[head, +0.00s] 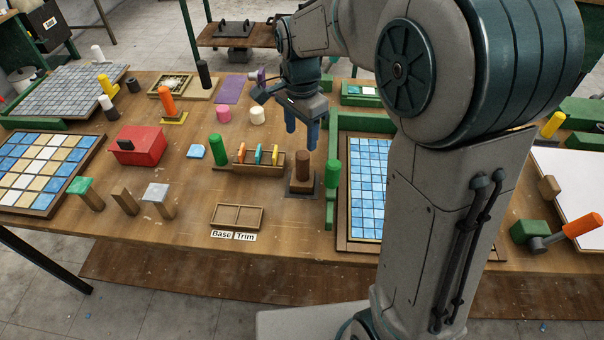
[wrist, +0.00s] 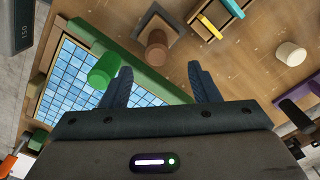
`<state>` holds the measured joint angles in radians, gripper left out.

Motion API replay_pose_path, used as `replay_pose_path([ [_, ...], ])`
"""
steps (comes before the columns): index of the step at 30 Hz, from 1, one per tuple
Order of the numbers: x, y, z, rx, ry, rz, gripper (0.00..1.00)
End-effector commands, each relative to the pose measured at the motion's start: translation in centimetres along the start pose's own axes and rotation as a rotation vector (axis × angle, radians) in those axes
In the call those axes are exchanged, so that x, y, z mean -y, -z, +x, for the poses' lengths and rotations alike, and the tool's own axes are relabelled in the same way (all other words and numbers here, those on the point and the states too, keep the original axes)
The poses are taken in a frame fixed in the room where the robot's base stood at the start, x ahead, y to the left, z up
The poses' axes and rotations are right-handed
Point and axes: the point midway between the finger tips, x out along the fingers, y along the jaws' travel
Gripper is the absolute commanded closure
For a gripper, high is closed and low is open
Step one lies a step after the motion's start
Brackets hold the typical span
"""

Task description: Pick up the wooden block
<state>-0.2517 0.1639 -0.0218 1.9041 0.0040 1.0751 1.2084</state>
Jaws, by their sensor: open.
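A brown wooden piece with a round top (head: 303,160) stands upright on a dark square base (head: 302,190) at the table's middle; in the wrist view the brown piece (wrist: 157,45) is beyond my fingertips. I cannot tell which block is meant. My gripper (head: 302,140) is open and empty, pointing down above the brown piece, apart from it; its spread fingers also show in the wrist view (wrist: 160,72).
A green cylinder (head: 332,174) stands close right of the brown piece, beside a blue-tiled panel (head: 367,190). A wooden rack with coloured pieces (head: 258,168) is close on the left. An empty two-compartment tray (head: 238,216) lies in front. Bare tabletop shows around the tray.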

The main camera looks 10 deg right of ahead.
Motion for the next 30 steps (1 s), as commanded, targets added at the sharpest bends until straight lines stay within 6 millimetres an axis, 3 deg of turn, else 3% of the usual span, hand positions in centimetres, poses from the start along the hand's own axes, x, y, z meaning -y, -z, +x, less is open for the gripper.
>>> replay_pose_path([
  [3, -0.1, -0.1, 2.3, 0.002, -0.004, -0.001, 0.45],
  [13, -0.2, 0.0, 5.2, 0.001, -0.003, -0.001, 0.45],
  [21, -0.5, 0.1, 8.9, 0.001, -0.002, -0.002, 0.45],
  [30, -0.4, 0.2, 9.4, -0.001, 0.002, -0.002, 0.45],
])
